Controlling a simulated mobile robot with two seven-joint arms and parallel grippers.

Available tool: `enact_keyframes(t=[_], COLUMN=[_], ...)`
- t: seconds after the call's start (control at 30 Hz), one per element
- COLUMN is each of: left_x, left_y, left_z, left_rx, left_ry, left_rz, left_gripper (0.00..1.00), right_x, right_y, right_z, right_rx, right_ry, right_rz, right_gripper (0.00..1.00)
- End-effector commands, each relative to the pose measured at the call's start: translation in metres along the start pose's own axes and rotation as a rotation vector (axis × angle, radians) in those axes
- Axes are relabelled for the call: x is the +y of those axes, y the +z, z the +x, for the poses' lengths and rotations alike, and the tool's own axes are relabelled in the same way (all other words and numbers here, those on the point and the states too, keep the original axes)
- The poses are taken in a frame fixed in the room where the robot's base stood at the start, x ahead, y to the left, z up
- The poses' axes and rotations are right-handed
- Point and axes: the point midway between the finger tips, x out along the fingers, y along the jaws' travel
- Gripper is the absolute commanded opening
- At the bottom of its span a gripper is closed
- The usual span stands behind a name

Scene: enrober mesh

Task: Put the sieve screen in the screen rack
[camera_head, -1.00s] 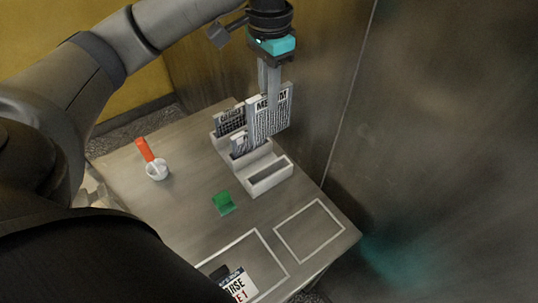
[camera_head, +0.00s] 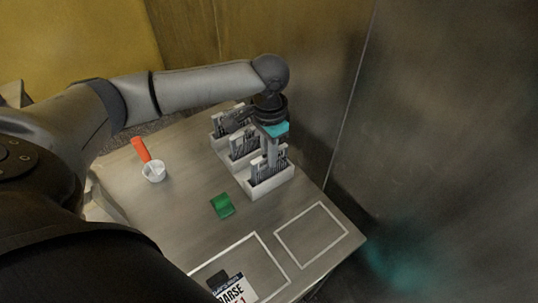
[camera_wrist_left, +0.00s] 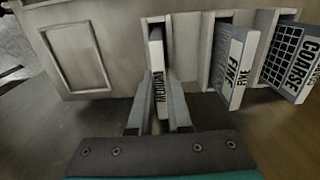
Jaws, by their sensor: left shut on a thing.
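The sieve screen marked MEDIUM (camera_wrist_left: 156,68) is between the fingers of my left gripper (camera_wrist_left: 157,92), which is shut on it. The head view shows my left gripper (camera_head: 271,154) pointing down at the front compartment of the white screen rack (camera_head: 271,185). The held screen stands upright with its lower part inside that compartment; whether it touches the bottom is hidden. A screen marked FINE (camera_wrist_left: 235,68) is in the middle compartment and one marked COARSE (camera_wrist_left: 290,62) is in the far one. My right gripper is not in view.
A green block (camera_head: 222,206) lies in front of the rack. A metal wall (camera_head: 420,140) rises at right.

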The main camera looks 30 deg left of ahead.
Motion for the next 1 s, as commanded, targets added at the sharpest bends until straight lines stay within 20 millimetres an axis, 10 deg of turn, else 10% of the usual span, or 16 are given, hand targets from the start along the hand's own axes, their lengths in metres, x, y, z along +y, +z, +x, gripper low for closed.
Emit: enact_keyframes(t=[0.37, 0.4, 0.67, 1.0], left_x=[-0.0001, -0.0002, -0.0003, -0.0003], left_y=[0.0001, 0.0002, 0.0, -0.0006], left_z=[0.0042, 0.0052, 0.0049, -0.0011], left_rx=[0.0, -0.001, 0.0, 0.002], left_ry=[0.0, 0.0, -0.001, -0.001], left_rz=[-0.001, -0.001, 0.0, 0.0], left_gripper=[0.0, 0.18, 0.46, 0.46], right_x=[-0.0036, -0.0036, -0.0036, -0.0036], right_y=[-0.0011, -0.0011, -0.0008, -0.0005], right_z=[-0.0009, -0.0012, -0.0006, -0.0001], right_rx=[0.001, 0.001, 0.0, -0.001], right_ry=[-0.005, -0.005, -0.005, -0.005], right_rz=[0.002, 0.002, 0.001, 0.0], right_gripper=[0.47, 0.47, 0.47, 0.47])
